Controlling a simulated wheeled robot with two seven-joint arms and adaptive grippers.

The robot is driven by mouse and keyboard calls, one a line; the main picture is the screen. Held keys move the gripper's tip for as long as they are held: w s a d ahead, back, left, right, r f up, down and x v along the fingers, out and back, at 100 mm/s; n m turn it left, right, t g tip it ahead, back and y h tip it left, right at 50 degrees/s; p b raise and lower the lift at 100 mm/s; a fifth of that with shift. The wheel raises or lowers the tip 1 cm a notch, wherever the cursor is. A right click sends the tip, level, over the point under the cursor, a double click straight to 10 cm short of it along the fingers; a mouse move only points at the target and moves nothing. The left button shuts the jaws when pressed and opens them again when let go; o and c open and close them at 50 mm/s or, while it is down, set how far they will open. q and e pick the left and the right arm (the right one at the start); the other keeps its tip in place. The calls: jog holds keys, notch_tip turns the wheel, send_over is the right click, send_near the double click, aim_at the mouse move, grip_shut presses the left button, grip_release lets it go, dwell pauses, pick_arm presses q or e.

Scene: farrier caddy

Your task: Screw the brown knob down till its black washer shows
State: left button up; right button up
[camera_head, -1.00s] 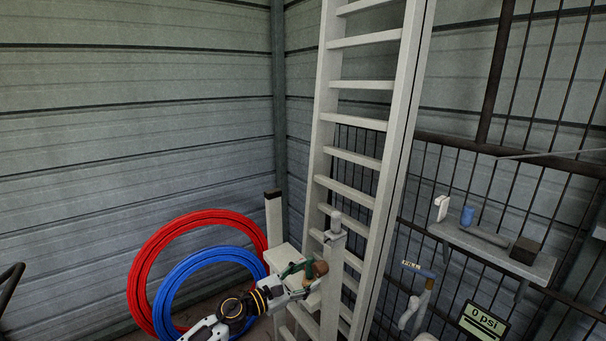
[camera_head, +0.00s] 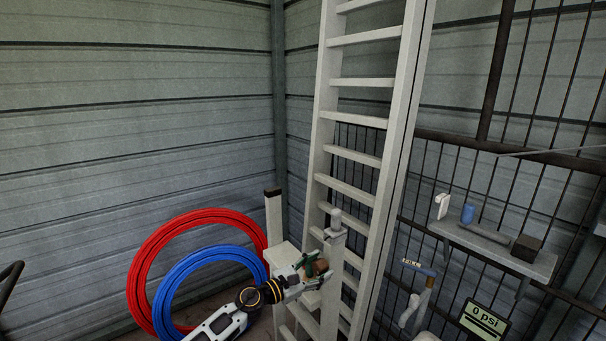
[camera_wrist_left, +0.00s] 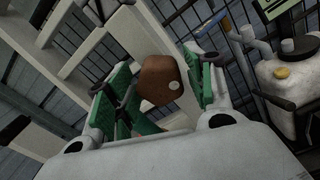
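The brown knob (camera_wrist_left: 160,82) sits between the two green-padded fingers of my left gripper (camera_wrist_left: 158,90) in the left wrist view. It nearly fills the gap, and I cannot tell whether the fingers press on it. In the head view my left gripper (camera_head: 314,268) is at the knob (camera_head: 317,268), beside a pale upright post (camera_head: 332,280), and partly covers the knob. No black washer can be made out in either view. My right gripper is in neither view.
A white ladder (camera_head: 396,150) leans just behind the post. A red hose coil (camera_head: 150,250) and a blue hose coil (camera_head: 172,287) are to the left. A shelf (camera_head: 490,242) with small items and a 0 psi display (camera_head: 485,319) are to the right.

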pick_arm(q)
jog(key=c, duration=0.9)
jog(key=shift+b, duration=0.3)
jog(key=shift+c, duration=0.4)
jog(key=shift+f+m+b, duration=0.15)
jog(key=shift+m+b, duration=0.35)
jog(key=shift+m, duration=0.2)
jog(key=shift+m+b, duration=0.45)
jog(key=shift+m, duration=0.15)
jog(key=o, duration=1.1)
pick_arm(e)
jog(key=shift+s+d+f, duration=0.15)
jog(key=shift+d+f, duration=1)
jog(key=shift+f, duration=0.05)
